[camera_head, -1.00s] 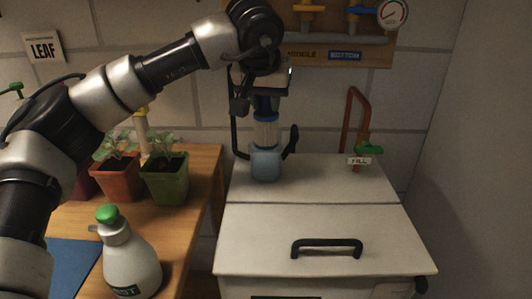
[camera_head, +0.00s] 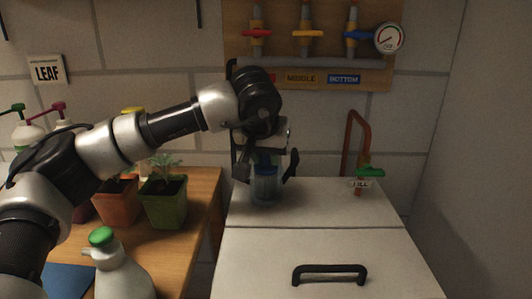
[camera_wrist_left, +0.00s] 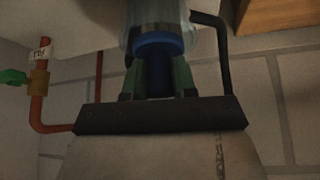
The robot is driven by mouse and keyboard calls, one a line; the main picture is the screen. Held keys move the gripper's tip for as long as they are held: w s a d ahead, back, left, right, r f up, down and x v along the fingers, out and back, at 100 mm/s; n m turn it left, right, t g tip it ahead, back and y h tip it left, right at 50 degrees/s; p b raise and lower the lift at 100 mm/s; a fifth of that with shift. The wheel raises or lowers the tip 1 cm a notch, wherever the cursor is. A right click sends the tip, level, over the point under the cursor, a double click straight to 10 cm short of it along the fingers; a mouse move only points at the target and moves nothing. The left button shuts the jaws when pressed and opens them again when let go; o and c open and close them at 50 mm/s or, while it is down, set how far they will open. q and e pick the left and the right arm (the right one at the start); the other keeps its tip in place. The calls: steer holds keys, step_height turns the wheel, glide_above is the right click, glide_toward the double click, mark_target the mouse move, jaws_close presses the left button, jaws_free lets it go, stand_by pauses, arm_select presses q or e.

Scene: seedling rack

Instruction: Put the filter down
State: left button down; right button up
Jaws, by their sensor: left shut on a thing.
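My left gripper (camera_head: 267,153) points down above the white lid (camera_head: 310,214), shut on the filter's blue end. In the left wrist view, the green fingertips (camera_wrist_left: 157,78) sit on either side of this blue filter (camera_wrist_left: 158,45). A clear bluish cup (camera_head: 265,187) stands on the back part of the lid, directly below the gripper. The filter's lower part appears to be inside the cup, which also surrounds it in the left wrist view (camera_wrist_left: 205,42). Whether it touches the cup's bottom is hidden. My right gripper is not in view.
A black handle (camera_head: 328,270) is on the front lid. A red pipe with a green FILL valve (camera_head: 370,173) rises at the back right. Potted seedlings (camera_head: 163,205) and a spray bottle (camera_head: 120,270) stand on the wooden bench at left. The lid right of the cup is clear.

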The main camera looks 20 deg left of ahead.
arm_select(q)
steer(key=shift+f, duration=0.15)
steer(key=c, duration=0.9)
jaws_free()
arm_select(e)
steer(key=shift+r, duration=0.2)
arm_select(q)
steer(key=shift+r, duration=0.45)
steer(key=p+v, duration=0.1)
steer(key=v, duration=1)
steer(key=shift+s+r+p, duration=0.25)
steer(key=shift+r+p, duration=0.1)
steer(key=shift+p, duration=0.05)
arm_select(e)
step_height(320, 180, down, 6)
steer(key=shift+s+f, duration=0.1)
